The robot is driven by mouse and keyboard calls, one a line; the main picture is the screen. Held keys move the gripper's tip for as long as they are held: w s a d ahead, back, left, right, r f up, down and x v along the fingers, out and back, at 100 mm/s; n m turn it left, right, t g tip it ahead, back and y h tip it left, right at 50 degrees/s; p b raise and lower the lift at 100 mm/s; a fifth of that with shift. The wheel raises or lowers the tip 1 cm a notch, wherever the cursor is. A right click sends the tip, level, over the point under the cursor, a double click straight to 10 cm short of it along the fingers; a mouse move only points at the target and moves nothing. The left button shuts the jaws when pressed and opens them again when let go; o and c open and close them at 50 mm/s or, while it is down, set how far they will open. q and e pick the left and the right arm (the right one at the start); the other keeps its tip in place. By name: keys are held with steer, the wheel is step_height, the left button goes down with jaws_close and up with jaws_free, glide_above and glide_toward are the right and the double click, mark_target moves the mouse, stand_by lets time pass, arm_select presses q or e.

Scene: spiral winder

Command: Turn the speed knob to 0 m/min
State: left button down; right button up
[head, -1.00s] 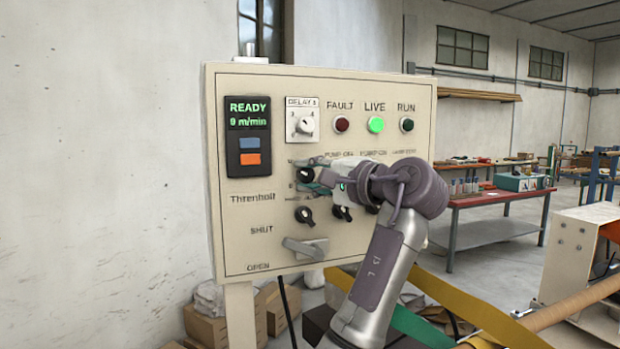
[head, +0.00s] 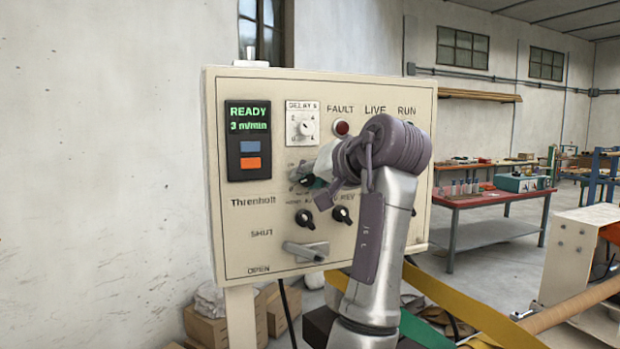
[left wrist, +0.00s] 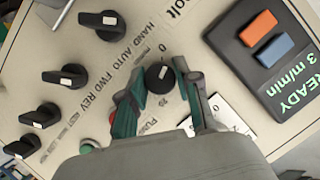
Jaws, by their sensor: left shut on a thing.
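The speed knob (left wrist: 159,79) is a small black round knob with a pale pointer mark, on a dial marked from 0. My left gripper (left wrist: 163,74) is shut on it, one teal finger on each side. In the head view my left gripper (head: 312,180) reaches the panel from the right and mostly hides the knob. The display (head: 248,140) reads READY and 3 m/min in green; it also shows in the left wrist view (left wrist: 296,88). My right gripper is in neither view.
The cream control panel (head: 232,240) carries black selector knobs (head: 304,218), a white delay dial (head: 303,124), a fault lamp (head: 341,128) and a grey lever (head: 304,252). My arm hides the live and run lamps. A red table (head: 485,200) stands behind at right.

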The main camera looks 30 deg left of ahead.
arm_select(q)
steer(key=n+t+h, duration=0.1)
steer(key=n, duration=0.2)
steer(key=shift+f+h, duration=0.15)
steer(key=shift+h, duration=0.25)
stand_by(0.5)
steer(key=c, duration=0.8)
jaws_free()
steer(key=shift+a, duration=0.1)
steer(key=v, duration=1.2)
steer(key=shift+s, duration=0.1)
steer(key=shift+f, duration=0.15)
